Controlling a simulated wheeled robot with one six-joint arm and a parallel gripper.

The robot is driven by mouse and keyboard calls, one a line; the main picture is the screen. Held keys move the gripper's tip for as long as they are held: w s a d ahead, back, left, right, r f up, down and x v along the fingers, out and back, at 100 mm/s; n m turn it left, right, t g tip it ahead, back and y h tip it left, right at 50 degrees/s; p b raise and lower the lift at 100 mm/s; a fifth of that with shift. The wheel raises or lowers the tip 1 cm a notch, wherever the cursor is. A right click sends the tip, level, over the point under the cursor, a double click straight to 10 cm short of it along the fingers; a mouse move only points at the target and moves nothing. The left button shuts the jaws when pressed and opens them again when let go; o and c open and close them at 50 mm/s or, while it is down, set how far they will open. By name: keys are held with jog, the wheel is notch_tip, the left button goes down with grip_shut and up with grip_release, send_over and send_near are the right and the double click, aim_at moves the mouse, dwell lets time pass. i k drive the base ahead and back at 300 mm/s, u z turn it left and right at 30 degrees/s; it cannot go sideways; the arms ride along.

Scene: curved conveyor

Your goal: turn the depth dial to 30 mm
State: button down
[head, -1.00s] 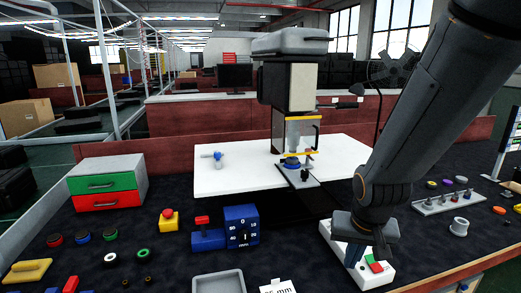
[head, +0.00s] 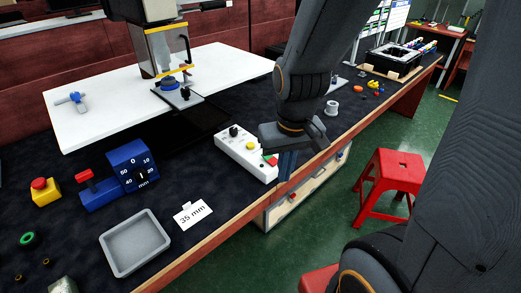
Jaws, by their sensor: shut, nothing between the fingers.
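The depth dial is a dark knob on the face of a blue box (head: 132,165) at the left in the head view. A white card (head: 193,214) reading "35 mm" lies right of the box. My gripper (head: 286,168) points down near the table's front edge, beside the right end of a white control box (head: 235,150). It is shut and empty, well right of the dial.
A blue block with a red lever (head: 98,193) adjoins the dial box. A grey tray (head: 134,243) lies in front, and a yellow box with a red button (head: 45,191) stands left. A machine on a white board (head: 95,115) stands behind. A red stool (head: 390,185) is on the floor.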

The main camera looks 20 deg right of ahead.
aim_at(233, 131)
jog(key=u, duration=0.05)
jog(key=k, duration=0.5)
jog(key=z, duration=0.45)
jog(key=i, duration=0.95)
jog(key=u, duration=0.75)
jog(key=i, duration=0.5)
jog(key=z, duration=0.05)
